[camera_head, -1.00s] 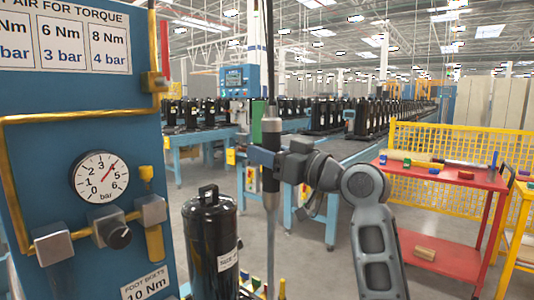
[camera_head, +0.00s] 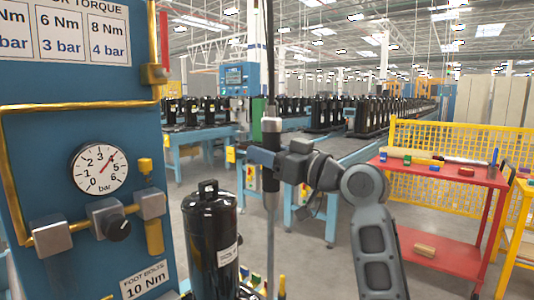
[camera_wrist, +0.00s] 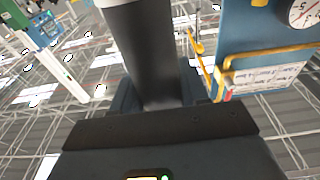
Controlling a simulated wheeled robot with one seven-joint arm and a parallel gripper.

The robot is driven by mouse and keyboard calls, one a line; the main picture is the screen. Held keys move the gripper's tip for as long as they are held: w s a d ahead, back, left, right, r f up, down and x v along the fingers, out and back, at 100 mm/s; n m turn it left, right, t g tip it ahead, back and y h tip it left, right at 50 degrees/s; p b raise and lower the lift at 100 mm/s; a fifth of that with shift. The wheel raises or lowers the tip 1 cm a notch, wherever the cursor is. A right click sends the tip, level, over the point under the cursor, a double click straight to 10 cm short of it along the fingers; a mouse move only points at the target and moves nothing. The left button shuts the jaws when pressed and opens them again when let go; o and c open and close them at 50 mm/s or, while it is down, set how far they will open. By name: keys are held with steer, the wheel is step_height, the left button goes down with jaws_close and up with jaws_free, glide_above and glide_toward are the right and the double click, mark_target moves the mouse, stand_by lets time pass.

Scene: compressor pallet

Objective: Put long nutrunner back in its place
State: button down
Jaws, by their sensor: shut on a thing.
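The long nutrunner (camera_head: 271,180) is a dark upright tool with a grey collar and a long thin shaft pointing down. A dark hose or cable runs up from its top. My gripper (camera_head: 268,158) is shut around its dark body from the right side. In the wrist view, the nutrunner's dark body (camera_wrist: 147,50) stands between the jaws of my gripper (camera_wrist: 160,105). The lower end of the shaft runs down to the bottom of the head view and its tip cannot be made out. The tool's place cannot be told from these frames.
A blue panel (camera_head: 90,120) with a pressure gauge (camera_head: 99,169) and brass pipes stands close on the left. A black compressor (camera_head: 211,240) stands left of the shaft. A red cart (camera_head: 440,175) with small items is at right, before a yellow mesh fence (camera_head: 460,142).

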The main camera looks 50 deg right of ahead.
steer(key=shift+f+b, duration=1.05)
steer(key=shift+f, duration=0.15)
stand_by(0.5)
steer(key=c, duration=0.8)
jaws_free()
steer(key=shift+c, duration=0.2)
steer(key=o, duration=0.4)
steer(key=shift+c, duration=0.2)
steer(key=shift+f, duration=0.2)
steer(key=s, duration=0.7)
steer(key=shift+s+d+f+b, duration=0.15)
steer(key=shift+s+f+b, duration=0.25)
steer(key=shift+f, duration=0.1)
